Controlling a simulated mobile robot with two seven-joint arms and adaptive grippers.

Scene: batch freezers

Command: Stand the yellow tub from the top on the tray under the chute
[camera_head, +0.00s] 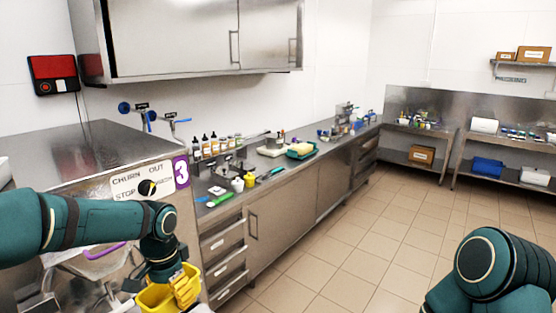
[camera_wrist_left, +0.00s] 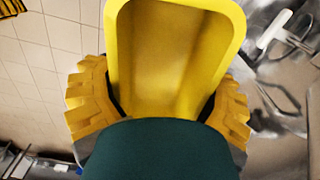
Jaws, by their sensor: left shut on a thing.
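The yellow tub (camera_head: 156,298) is at the bottom of the head view, in front of the batch freezer (camera_head: 100,175). My left gripper (camera_head: 180,288) is shut on it. In the left wrist view the tub (camera_wrist_left: 175,50) fills the middle, its open inside facing the camera, with yellow ridged fingers on both sides of it. A purple-edged metal part (camera_head: 105,252), perhaps the chute, shows left of my left wrist. I cannot make out the tray; my arm and the frame edge hide the area below. Of my right arm only a link shows at the lower right; its gripper is out of view.
The freezer front has a sign reading CHURN, OUT and STOP and a purple 3 plate (camera_head: 181,173). A steel counter (camera_head: 225,205) with bottles and small tools runs to the right. The tiled floor (camera_head: 345,245) is clear.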

